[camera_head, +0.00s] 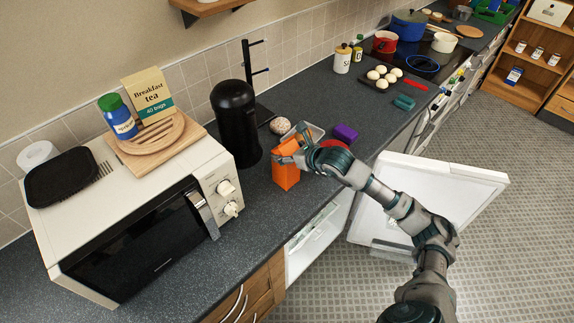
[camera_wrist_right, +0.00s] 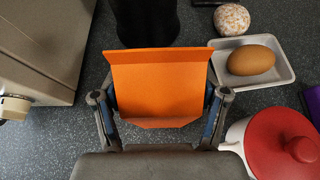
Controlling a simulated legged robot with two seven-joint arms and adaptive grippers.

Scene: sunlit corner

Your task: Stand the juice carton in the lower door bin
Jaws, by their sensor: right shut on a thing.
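The orange juice carton (camera_head: 286,176) is upright at the counter, right of the black cylinder-shaped appliance; I cannot tell whether its base touches the counter. My right gripper (camera_head: 293,154) is shut on its upper part. In the right wrist view the carton (camera_wrist_right: 160,88) sits between the two fingers, one on each side. The fridge (camera_head: 312,242) under the counter is open, its white door (camera_head: 450,185) swung out to the right. A door bin (camera_head: 392,249) shows low on the door, partly hidden by my right arm. My left gripper is not in view.
The black appliance (camera_head: 234,122) and microwave (camera_head: 135,235) stand left of the carton. Beside the carton are a small tray (camera_wrist_right: 285,75) with a brown egg, a red-lidded white pot (camera_wrist_right: 283,145) and a purple box (camera_head: 345,133). Floor beyond the door is clear.

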